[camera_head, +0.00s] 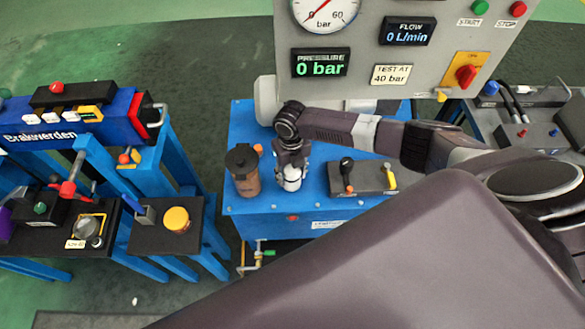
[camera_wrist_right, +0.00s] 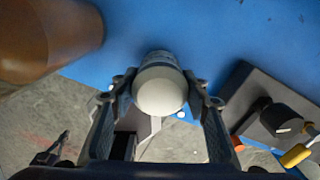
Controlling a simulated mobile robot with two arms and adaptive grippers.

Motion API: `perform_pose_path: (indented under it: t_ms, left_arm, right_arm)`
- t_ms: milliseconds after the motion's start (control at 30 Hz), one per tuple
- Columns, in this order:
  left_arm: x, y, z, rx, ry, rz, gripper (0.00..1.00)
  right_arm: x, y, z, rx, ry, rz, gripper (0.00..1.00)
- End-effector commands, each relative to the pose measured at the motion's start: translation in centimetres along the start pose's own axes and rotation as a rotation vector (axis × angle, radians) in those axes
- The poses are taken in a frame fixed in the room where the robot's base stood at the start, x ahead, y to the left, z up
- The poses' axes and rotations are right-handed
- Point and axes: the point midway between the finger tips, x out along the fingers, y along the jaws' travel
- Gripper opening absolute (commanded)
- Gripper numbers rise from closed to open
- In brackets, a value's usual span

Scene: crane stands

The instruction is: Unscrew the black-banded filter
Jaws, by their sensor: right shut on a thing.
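A white filter (camera_head: 291,183) stands upright at the front of the blue bench, and my right gripper (camera_head: 291,165) is around it from above. In the right wrist view the filter (camera_wrist_right: 161,90) shows a pale rounded end and a darker greyish band near its far end. The fingers of my right gripper (camera_wrist_right: 160,98) lie on both sides of it, shut on it. The gripper hides part of the filter in the head view, so the band is hard to make out there. My left gripper is not in view.
A brown canister with a black top (camera_head: 244,172) stands close to the left of the filter. A grey valve plate (camera_head: 362,185) lies to the right. The gauge panel (camera_head: 375,75) rises behind, its display reading 0 bar. A blue stand (camera_head: 180,155) is at left.

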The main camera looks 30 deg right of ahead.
Motion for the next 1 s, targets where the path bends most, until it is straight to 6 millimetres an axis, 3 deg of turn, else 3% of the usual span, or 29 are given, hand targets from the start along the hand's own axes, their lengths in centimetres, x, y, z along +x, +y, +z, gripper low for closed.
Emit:
perform_pose_path:
  t_ms: [400, 700, 733, 900, 1000]
  left_arm:
    - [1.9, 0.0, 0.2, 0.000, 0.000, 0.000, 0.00]
    - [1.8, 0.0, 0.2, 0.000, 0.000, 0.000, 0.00]
    - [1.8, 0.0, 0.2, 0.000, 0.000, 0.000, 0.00]
    - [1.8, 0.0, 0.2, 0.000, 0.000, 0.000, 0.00]
    - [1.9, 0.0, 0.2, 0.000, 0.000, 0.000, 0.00]
  right_arm:
    - [-0.2, -0.1, 0.5, -0.406, -0.010, -0.002, 0.09]
    - [-0.3, 0.0, 0.4, -0.448, -0.009, -0.001, 0.09]
    - [-0.3, 0.0, 0.4, -0.448, -0.010, -0.001, 0.45]
    - [-0.2, 0.0, 0.3, -0.447, -0.006, -0.001, 0.63]
    - [-0.2, 0.0, 0.2, -0.447, -0.004, -0.001, 0.63]
